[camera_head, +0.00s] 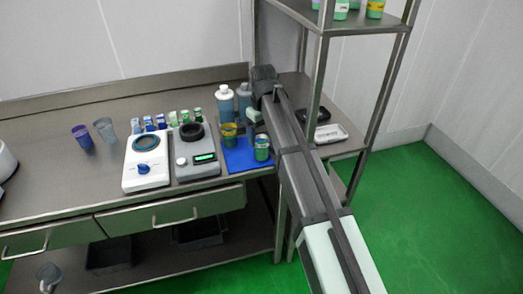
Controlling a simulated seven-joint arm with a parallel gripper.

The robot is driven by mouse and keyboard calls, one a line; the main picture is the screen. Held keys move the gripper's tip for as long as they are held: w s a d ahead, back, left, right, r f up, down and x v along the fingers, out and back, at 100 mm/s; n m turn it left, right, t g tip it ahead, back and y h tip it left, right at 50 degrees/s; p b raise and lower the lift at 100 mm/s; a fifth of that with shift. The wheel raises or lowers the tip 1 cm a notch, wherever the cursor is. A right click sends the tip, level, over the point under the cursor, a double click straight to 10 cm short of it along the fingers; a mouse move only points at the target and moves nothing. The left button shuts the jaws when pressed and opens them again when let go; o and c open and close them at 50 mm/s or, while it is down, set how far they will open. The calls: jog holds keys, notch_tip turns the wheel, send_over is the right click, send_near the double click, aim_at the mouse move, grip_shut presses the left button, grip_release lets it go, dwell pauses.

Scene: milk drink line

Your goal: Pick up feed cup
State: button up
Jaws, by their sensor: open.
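Several cup-like vessels stand on the steel bench; none is marked, so I cannot tell for sure which is the feed cup. A yellow-olive cup (229,135) and a green-and-white can-like container (262,148) stand on a blue mat (238,160). A purple cup (82,136) and a grey, see-through cup (105,130) stand at the left. My gripper (254,115) is at the end of my arm, over the bench's right part, close to the bottles and right of the yellow-olive cup. It is open; its fingertips are small and partly hidden, and I see nothing held.
Two bottles (225,104) stand behind the mat. Two bench devices (146,162) stand left of it, with several small vials (160,121) behind. A white tray (329,133) lies right of my arm. A steel rack (313,70) rises at the right. Bare bench lies at the left.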

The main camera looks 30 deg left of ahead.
aim_at(262, 145)
jog(key=shift+s+a+f, duration=0.15)
jog(key=shift+f, duration=2.4)
jog(key=shift+c, duration=0.3)
jog(key=c, duration=1.1)
